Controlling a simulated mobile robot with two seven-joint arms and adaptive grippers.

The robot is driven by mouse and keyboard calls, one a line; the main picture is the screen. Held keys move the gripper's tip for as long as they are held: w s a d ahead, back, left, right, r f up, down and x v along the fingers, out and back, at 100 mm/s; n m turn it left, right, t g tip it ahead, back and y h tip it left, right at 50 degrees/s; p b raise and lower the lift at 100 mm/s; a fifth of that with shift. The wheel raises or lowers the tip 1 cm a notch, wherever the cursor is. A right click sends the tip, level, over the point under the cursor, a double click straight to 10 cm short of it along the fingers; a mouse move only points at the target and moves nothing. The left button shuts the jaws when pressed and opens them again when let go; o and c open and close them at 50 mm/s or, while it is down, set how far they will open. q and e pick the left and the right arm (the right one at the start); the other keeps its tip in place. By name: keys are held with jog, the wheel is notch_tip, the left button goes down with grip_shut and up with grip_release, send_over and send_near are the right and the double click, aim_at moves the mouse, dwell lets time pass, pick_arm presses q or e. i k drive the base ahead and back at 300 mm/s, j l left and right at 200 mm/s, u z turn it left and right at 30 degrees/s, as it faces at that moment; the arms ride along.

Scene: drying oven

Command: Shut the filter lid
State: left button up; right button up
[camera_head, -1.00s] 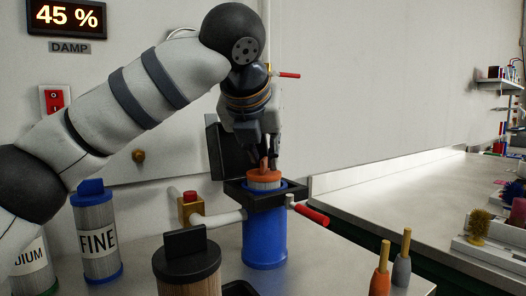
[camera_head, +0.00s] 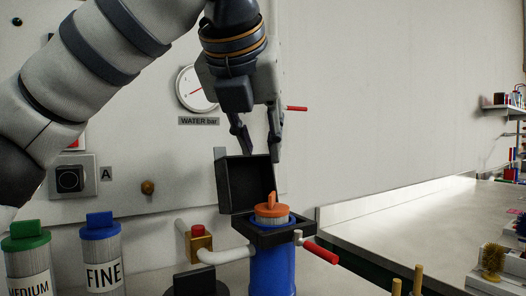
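The filter housing (camera_head: 272,273) is a blue cylinder with a black square collar (camera_head: 268,238) on top. Its black lid (camera_head: 232,187) stands open, raised at the back left of the collar. A filter cartridge with an orange cap (camera_head: 272,210) sits upright in the housing, its cap and pale upper part showing above the collar. My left gripper (camera_head: 262,157) is open and empty, pointing down above the lid and the cartridge, apart from the orange cap. My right gripper is not in view.
A white pipe with a red-handled valve (camera_head: 321,252) sticks out to the right of the housing. A brass fitting with a red knob (camera_head: 198,238) is at its left. The FINE (camera_head: 103,265) and MEDIUM (camera_head: 29,268) cartridges stand further left. The counter (camera_head: 400,205) at right is largely clear.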

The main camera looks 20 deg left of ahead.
aim_at(243, 182)
jog(key=k+l, duration=0.1)
jog(key=k, duration=0.4)
jog(key=k+l, duration=0.1)
jog(key=k, duration=0.4)
